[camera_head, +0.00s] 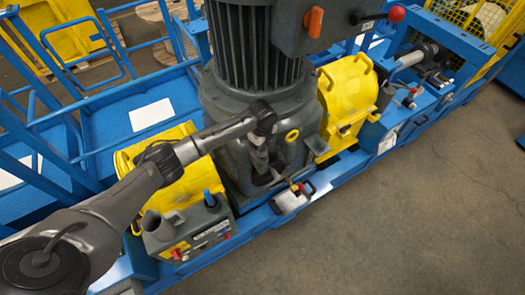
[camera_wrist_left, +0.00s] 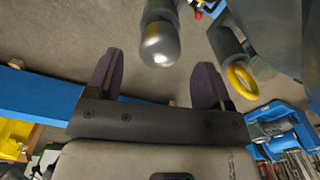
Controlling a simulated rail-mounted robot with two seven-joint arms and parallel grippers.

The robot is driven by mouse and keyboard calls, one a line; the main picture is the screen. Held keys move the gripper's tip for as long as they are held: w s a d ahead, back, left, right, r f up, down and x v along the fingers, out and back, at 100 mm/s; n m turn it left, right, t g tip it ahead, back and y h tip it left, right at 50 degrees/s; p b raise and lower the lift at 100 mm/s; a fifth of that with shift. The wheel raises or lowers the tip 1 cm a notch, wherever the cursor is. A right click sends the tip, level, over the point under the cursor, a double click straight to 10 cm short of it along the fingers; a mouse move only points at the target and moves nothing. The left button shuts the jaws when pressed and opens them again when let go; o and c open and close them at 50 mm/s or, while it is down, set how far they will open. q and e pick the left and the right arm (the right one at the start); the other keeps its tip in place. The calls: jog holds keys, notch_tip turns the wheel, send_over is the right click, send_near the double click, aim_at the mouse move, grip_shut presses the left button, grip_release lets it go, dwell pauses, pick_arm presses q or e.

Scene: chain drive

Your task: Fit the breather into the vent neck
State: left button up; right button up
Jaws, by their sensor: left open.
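My left gripper (camera_head: 262,165) reaches down in front of the dark grey gear housing (camera_head: 225,105) in the head view. In the left wrist view its two dark fingers (camera_wrist_left: 156,88) stand wide apart with nothing between them. Beyond the fingertips is a grey cylinder with a shiny rounded end (camera_wrist_left: 159,45). To its right is a grey round neck-like part (camera_wrist_left: 228,45) with a yellow ring (camera_wrist_left: 242,80) at its end. I cannot tell for certain which part is the breather or the vent neck. My right gripper does not show.
A grey box with an open round cup (camera_head: 160,232) and a blue knob stands on the blue frame at the lower left. Yellow guards (camera_head: 348,90) flank the housing. A control box with an orange switch (camera_head: 314,22) overhangs it. The concrete floor (camera_head: 400,220) is clear at right.

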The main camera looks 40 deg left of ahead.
pick_arm(q)
notch_tip(320, 180, up, 9)
jog(key=b, duration=0.1)
dwell(0.3)
dwell(0.4)
